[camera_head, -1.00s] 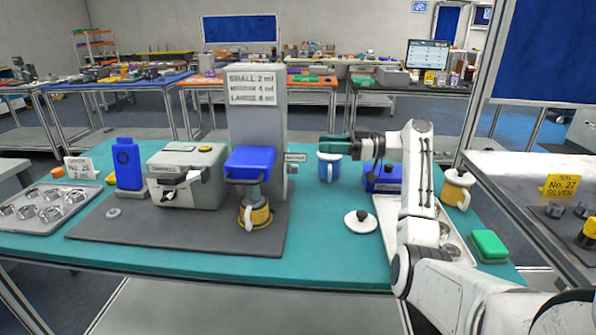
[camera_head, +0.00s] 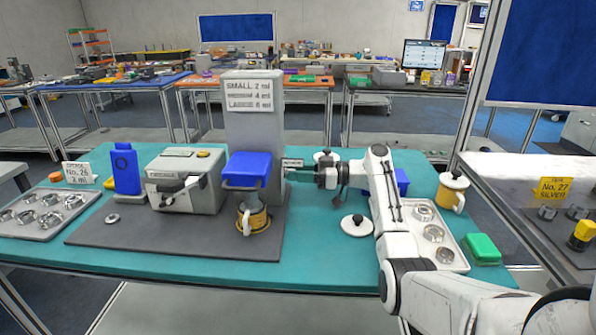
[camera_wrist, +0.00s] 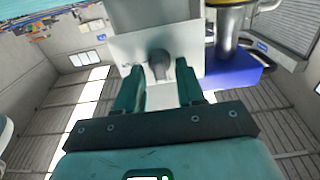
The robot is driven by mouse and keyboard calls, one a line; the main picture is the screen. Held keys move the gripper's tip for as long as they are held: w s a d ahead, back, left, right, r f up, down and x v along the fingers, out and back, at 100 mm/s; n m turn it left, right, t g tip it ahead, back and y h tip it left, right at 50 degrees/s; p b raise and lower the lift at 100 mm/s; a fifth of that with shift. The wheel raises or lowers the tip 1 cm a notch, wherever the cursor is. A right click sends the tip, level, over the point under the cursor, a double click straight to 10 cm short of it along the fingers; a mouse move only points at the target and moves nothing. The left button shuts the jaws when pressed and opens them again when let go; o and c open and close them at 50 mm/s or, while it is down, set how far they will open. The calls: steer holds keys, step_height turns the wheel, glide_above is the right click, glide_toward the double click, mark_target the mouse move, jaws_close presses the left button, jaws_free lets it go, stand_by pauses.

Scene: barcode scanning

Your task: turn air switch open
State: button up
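The air switch shows in the wrist view as a dark grey knob (camera_wrist: 158,64) on a pale plate (camera_wrist: 128,47) on the side of the tall grey machine (camera_head: 252,120). My gripper (camera_wrist: 158,88) is open, with its two green fingers apart and the knob between or just beyond their tips; I cannot tell whether they touch it. In the head view my gripper (camera_head: 292,174) reaches the machine's right side from the right, and the knob is hidden there.
The machine's blue head (camera_head: 246,168) stands above a yellow-banded mug (camera_head: 254,218). A grey box machine (camera_head: 190,180) is to the left. A white lid (camera_head: 356,225), a tray of rings (camera_head: 452,250), a yellow mug (camera_head: 452,190) and a green block (camera_head: 483,249) are on the right.

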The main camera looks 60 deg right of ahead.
jaws_close()
stand_by(0.4)
steer(key=shift+m, duration=0.3)
steer(key=shift+w+d+f+m+p, duration=0.1)
steer(key=shift+m+p, duration=0.7)
steer(key=shift+m, duration=2.05)
steer(key=shift+d+f+m+p, duration=0.15)
steer(key=shift+m+p, duration=0.65)
steer(key=shift+m, duration=2.1)
steer(key=shift+w+d+m+p, duration=0.1)
steer(key=shift+m+p, duration=0.7)
steer(key=shift+m, duration=2.05)
